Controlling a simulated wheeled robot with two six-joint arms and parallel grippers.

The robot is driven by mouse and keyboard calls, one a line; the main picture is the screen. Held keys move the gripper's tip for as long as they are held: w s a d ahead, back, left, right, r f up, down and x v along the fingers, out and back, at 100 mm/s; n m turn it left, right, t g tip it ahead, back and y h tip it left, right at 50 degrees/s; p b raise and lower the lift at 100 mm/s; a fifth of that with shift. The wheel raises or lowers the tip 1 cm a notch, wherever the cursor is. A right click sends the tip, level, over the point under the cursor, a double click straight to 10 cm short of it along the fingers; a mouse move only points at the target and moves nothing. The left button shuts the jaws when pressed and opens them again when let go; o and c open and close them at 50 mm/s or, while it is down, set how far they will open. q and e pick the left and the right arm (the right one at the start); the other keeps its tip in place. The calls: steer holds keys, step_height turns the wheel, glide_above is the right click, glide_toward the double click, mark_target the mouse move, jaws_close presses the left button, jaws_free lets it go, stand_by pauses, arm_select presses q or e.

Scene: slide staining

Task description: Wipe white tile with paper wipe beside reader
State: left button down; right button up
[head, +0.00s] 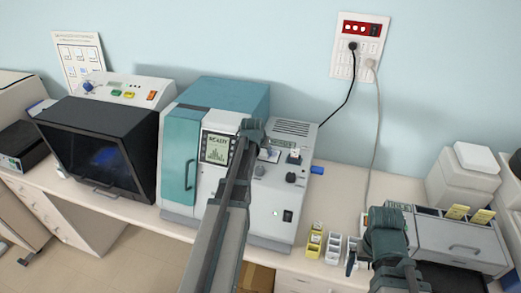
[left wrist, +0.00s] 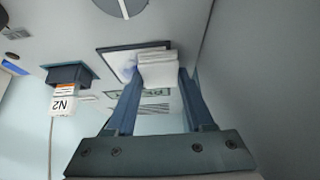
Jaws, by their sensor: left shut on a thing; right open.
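My left gripper (head: 258,139) is over the top of the teal and grey reader (head: 219,170), partly hidden by its own arm. In the left wrist view, the left gripper (left wrist: 158,78) is shut on a folded white paper wipe (left wrist: 158,66). The wipe overlaps the right part of the dark-edged white tile (left wrist: 113,58). A blue smear shows on the tile beside the wipe. I cannot tell whether the wipe touches the tile. The tile (head: 268,155) is small and partly hidden in the head view. My right gripper (head: 356,262) is open, low at the right, near the counter's front.
A holder with a white N2-labelled item (left wrist: 65,104) stands near the tile. Small yellow and white containers (head: 314,240) stand right of the reader. A dark-windowed cabinet (head: 98,150) is at the left. A grey drawer unit (head: 450,240) and power cords (head: 376,130) are at the right.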

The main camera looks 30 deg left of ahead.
mark_target(279, 156)
arm_select(q)
steer(key=shift+w+d, duration=0.15)
steer(key=shift+d, duration=0.5)
steer(key=shift+w+d, duration=0.15)
steer(key=shift+d, duration=0.5)
steer(key=shift+d, duration=0.1)
steer(key=shift+w+d, duration=0.15)
steer(key=shift+d, duration=0.7)
steer(key=shift+w+d, duration=0.15)
steer(key=shift+d, duration=0.65)
steer(key=shift+w, duration=0.1)
steer(key=shift+s+a+f, duration=0.1)
steer(key=shift+s+a, duration=0.2)
steer(key=shift+a, duration=0.55)
steer(key=shift+s+a, duration=0.25)
steer(key=shift+a, duration=0.6)
steer(key=shift+a, duration=0.1)
